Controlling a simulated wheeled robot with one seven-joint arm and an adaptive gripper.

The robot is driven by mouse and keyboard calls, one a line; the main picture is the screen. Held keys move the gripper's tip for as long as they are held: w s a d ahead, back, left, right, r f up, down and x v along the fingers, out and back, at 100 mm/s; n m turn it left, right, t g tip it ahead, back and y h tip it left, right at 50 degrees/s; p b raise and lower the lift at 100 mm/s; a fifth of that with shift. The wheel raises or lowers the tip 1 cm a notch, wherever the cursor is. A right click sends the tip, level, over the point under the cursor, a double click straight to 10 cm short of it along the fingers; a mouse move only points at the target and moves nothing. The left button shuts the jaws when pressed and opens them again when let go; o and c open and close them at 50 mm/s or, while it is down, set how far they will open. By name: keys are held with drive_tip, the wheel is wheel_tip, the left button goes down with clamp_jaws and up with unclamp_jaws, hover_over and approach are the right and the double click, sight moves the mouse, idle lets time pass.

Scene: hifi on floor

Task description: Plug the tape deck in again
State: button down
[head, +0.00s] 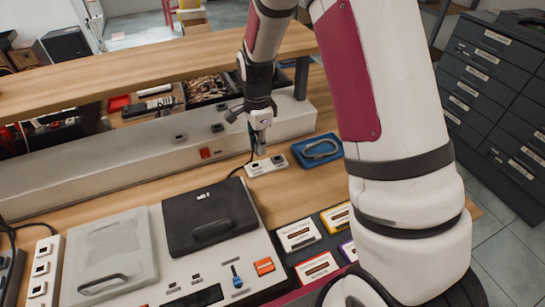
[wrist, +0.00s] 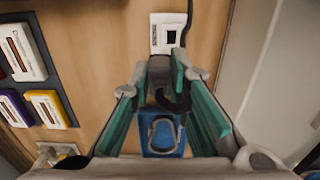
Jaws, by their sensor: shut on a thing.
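My gripper (head: 257,148) points down at the short white socket strip (head: 266,166) on the bench. In the wrist view my gripper (wrist: 166,78) has its teal fingers shut on a dark plug (wrist: 159,70). The plug is at the near end of the strip (wrist: 158,45), and I cannot tell whether it is in a socket. A dark square opening shows on the strip beyond it. A black cord (head: 236,172) runs from near my gripper toward the tape deck (head: 182,272), a pale unit with one grey and one black lid.
A blue tray (head: 335,159) with a grey loop lies right of the strip. Cassettes (head: 298,234) sit in a dark rack at the front. A long grey raised trunking (head: 80,175) runs behind. Another white socket strip (head: 43,270) stands at the left.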

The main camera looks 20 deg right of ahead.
drive_tip(key=shift+w+a+f+b, duration=0.2)
drive_tip(key=shift+w+f+b, duration=0.05)
drive_tip(key=shift+f, duration=0.55)
drive_tip(key=shift+w+a+f+b, duration=0.2)
drive_tip(key=shift+w+f, duration=0.1)
drive_tip(key=shift+f, duration=0.5)
drive_tip(key=shift+w+a+f+b, duration=0.2)
drive_tip(key=shift+w+f+b, duration=0.05)
drive_tip(key=shift+f, duration=0.55)
drive_tip(key=shift+f+b, duration=0.35)
drive_tip(key=shift+f, duration=0.65)
idle(2.1)
drive_tip(key=c, duration=1.4)
unclamp_jaws()
drive_tip(key=shift+c, duration=0.2)
wheel_tip(320, 180, up, 17)
drive_tip(key=p, duration=0.2)
